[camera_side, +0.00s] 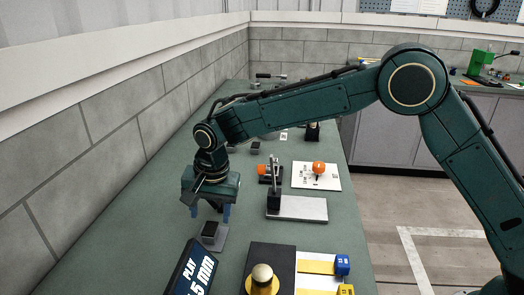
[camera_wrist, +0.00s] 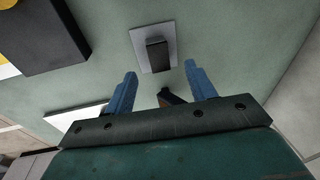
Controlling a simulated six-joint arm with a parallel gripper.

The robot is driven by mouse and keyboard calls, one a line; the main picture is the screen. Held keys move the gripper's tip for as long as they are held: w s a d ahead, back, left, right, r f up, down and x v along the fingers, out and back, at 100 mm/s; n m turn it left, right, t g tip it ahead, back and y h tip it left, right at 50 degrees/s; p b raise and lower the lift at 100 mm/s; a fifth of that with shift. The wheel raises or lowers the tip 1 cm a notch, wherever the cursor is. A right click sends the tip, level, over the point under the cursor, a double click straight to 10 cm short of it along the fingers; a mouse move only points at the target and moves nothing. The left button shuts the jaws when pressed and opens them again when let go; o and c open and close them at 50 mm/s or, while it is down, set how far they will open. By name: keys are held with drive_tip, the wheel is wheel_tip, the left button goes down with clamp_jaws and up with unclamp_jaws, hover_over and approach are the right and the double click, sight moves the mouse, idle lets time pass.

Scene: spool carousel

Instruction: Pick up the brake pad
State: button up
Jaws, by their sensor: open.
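A small black block (camera_side: 211,229), which looks like the brake pad, sits on a grey plate (camera_side: 217,244) on the green bench, below my gripper (camera_side: 210,212). In the wrist view the dark block (camera_wrist: 157,52) stands near the middle of its grey plate (camera_wrist: 140,42), just beyond the fingertips. My gripper (camera_wrist: 160,69) points down with its two blue fingers apart and nothing held between them. The side view does not show clearly how high the fingertips are above the block.
A black display (camera_side: 190,272) reading "PLAY" and ".5 mm" stands in front. To the right are a black base (camera_side: 255,258) with a brass knob (camera_side: 262,274), a metal plate (camera_side: 300,208) with an upright clamp, and a white card (camera_side: 316,176). A grey block wall (camera_side: 100,165) borders the left.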

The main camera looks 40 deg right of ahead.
sight(211, 228)
drive_tip(key=shift+w+a+f, duration=0.1)
drive_tip(key=shift+w+f, duration=0.05)
drive_tip(key=shift+f, duration=1.15)
drive_tip(key=shift+w+f, duration=0.1)
drive_tip(key=shift+f, duration=1.2)
drive_tip(key=c, duration=1.2)
